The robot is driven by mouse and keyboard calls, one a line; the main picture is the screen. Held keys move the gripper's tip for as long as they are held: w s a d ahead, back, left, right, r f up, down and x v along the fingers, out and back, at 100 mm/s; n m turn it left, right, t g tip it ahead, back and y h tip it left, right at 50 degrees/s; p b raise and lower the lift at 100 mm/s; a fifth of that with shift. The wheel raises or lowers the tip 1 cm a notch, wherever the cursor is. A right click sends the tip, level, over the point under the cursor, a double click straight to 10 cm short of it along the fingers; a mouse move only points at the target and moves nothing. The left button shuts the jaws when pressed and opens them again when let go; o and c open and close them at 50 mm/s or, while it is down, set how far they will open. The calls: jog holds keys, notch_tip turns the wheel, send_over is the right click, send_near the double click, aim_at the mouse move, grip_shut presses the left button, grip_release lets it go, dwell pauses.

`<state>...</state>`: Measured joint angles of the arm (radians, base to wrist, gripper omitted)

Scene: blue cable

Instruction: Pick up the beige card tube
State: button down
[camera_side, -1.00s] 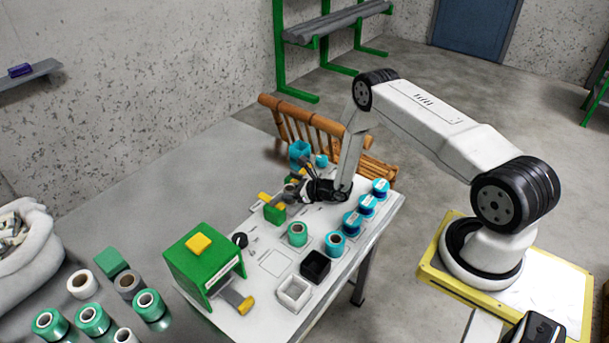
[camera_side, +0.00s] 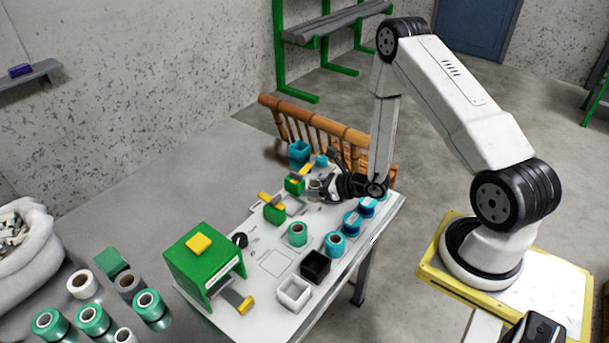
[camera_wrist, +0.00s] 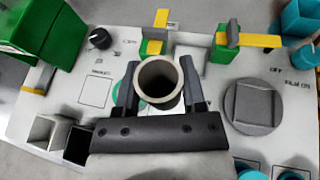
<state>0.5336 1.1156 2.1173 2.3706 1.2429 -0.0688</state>
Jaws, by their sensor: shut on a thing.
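The beige card tube (camera_wrist: 158,65) is a short hollow cylinder, seen end-on in the wrist view with its open end facing the camera. My gripper (camera_wrist: 158,88) is shut on it, with one dark finger on each side. In the side view my gripper (camera_side: 322,187) is over the far part of the white table, and the tube (camera_side: 315,184) shows as a small pale patch at the fingertips, partly hidden by them. The gap between the tube and the tabletop is hard to judge.
Green-and-yellow fixtures (camera_side: 274,213) stand close left of my gripper. Blue spools (camera_side: 352,222) line the right edge of the white table (camera_side: 262,285). A black bin (camera_side: 315,266) and a white bin (camera_side: 294,292) sit at the front. A green box (camera_side: 203,266) is at left.

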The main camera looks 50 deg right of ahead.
jog(key=shift+s+a+r, duration=0.15)
jog(key=shift+s+r, duration=0.2)
jog(key=shift+s, duration=0.4)
jog(key=shift+s+a+r, duration=0.15)
jog(key=shift+s+r, duration=0.2)
jog(key=shift+s, duration=0.4)
